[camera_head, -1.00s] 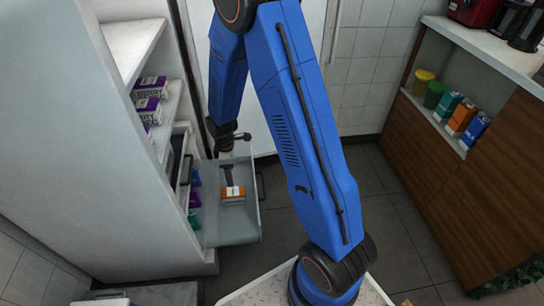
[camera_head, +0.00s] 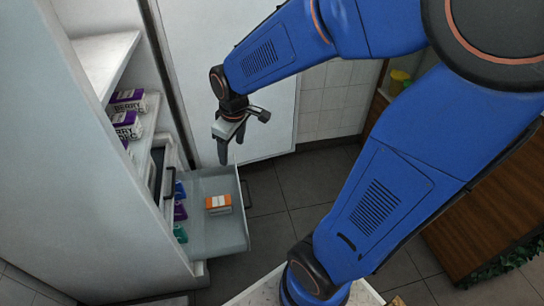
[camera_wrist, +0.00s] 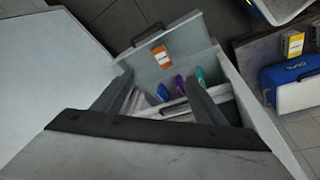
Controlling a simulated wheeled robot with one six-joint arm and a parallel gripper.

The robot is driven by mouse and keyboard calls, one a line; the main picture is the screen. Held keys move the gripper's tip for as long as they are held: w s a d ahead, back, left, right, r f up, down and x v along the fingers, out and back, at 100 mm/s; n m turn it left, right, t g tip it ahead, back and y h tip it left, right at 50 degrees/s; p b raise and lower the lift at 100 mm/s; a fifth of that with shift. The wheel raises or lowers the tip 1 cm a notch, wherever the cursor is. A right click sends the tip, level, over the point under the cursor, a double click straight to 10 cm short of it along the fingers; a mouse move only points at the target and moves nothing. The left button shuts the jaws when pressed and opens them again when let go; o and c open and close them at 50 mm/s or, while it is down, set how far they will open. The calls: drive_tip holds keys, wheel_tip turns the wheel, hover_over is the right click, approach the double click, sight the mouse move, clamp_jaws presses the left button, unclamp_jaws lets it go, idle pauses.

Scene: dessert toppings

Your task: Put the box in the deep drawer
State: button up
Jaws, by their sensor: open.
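An orange and white box (camera_head: 218,204) lies on the floor of the open grey drawer (camera_head: 229,242). In the wrist view the box (camera_wrist: 162,57) stands out against the pale drawer (camera_wrist: 205,32), near its handle side. My gripper (camera_head: 232,158) is above the drawer, clear of the box, with its fingers pointing down. In the wrist view my gripper (camera_wrist: 158,82) is open, with nothing between its fingers. The box is fully apart from the fingers.
Blue, purple and teal packs (camera_head: 180,211) stand at the inner end of the drawer. White and purple boxes (camera_head: 126,120) sit on the cabinet shelf above. A dark wood counter (camera_head: 470,215) is at right. Tiled floor lies between.

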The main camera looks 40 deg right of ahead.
drive_tip(key=s+d+r+m+t, duration=0.1)
drive_tip(key=s+r+m, duration=0.2)
drive_tip(key=s, duration=0.6)
drive_tip(key=s+d+r+m+t, duration=0.1)
drive_tip(key=s+r+m, duration=0.1)
drive_tip(key=s+r, duration=0.3)
drive_tip(key=s, duration=0.4)
drive_tip(key=shift+d+r+m, duration=0.15)
drive_tip(key=shift+r+m, duration=0.25)
